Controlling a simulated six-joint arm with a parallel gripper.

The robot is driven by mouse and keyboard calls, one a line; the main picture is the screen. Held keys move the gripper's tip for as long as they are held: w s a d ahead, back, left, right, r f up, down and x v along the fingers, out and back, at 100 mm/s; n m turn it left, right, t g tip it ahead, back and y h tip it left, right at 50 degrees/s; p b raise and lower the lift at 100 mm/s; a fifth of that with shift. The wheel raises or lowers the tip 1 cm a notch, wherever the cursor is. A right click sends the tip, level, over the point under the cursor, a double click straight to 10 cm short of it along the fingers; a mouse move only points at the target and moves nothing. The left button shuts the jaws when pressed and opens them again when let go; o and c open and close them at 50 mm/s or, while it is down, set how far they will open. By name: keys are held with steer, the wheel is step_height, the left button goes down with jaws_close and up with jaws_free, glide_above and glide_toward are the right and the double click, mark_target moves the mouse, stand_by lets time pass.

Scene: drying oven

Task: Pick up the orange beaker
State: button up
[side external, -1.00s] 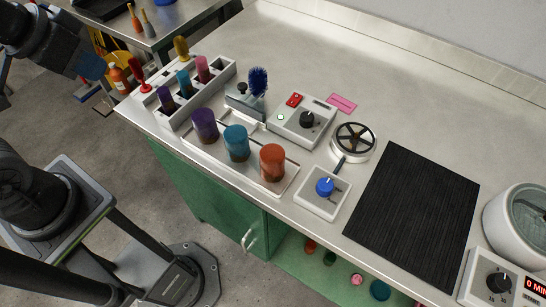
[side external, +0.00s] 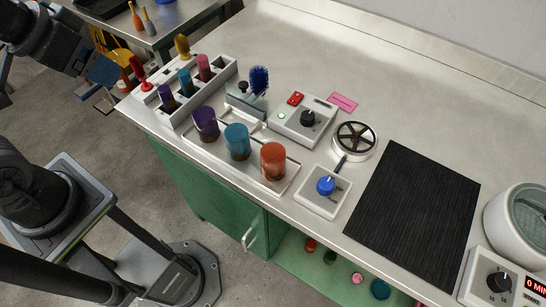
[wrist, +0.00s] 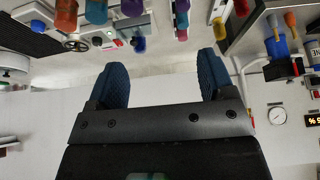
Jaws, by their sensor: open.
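The orange beaker (side external: 273,161) stands upright at the right end of a white tray (side external: 287,185) on the bench. It also shows at the top left edge of the wrist view (wrist: 66,14), cut off by the frame. A teal beaker (side external: 237,142) and a purple beaker (side external: 205,123) stand to its left in the same tray. My gripper (wrist: 162,72) is open and empty, its two blue-padded fingers wide apart. In the side view it is at the upper left, off the bench edge, well away from the orange beaker; its fingers show only partly there.
A rack (side external: 190,98) of coloured tubes stands left of the tray. A control box (side external: 302,121), a blue-knob box (side external: 323,192) and a round wheel-topped dish (side external: 354,140) lie behind and right. A black mat (side external: 416,213) covers bench further right. The bench back is clear.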

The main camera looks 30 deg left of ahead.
steer(key=shift+o, duration=0.5)
steer(key=m+g, duration=0.6)
steer(key=m, duration=1.2)
glide_above(273, 152)
step_height(273, 152, down, 8)
steer(key=f, duration=0.8)
steer(key=shift+s+d, duration=0.1)
steer(key=shift+s, duration=0.1)
steer(key=shift+w+f, duration=0.2)
steer(key=shift+f, duration=2.75)
